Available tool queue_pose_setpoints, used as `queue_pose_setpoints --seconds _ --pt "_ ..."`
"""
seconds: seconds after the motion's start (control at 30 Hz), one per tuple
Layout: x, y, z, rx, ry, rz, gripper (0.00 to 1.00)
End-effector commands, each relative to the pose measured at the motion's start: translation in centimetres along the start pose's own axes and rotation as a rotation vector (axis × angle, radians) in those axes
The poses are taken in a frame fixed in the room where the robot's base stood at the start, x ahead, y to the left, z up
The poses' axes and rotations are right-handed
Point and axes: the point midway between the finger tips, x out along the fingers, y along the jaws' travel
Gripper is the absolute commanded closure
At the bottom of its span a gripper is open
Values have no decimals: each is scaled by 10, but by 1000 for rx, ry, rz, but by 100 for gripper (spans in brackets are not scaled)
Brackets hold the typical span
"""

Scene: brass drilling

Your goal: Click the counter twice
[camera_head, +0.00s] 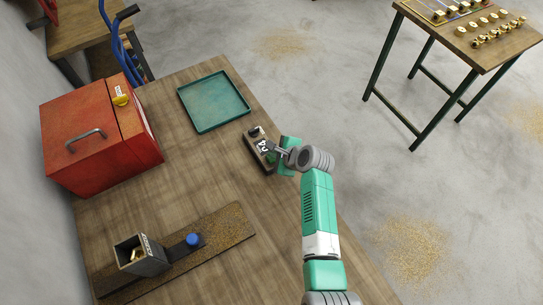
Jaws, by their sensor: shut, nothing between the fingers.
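My gripper (272,151) is shut and empty. Its fingertips are over or just beside the counter's display end; I cannot tell whether they touch it. My gripper hides the counter's lower right part.
A green tray (187,98) lies empty behind the counter. A red box (85,130) with a handle stands at the left. A grey bin (147,265) and a blue button (193,240) sit on a brown board in front. A second table (490,55) with brass parts stands far right.

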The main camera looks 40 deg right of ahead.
Motion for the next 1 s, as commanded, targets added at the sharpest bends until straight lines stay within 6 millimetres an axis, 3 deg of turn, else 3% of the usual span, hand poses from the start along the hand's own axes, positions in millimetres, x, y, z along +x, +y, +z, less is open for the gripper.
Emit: queue_pose_setpoints --seconds 1.0 --pt "9 7 -7 1 0 0 100"
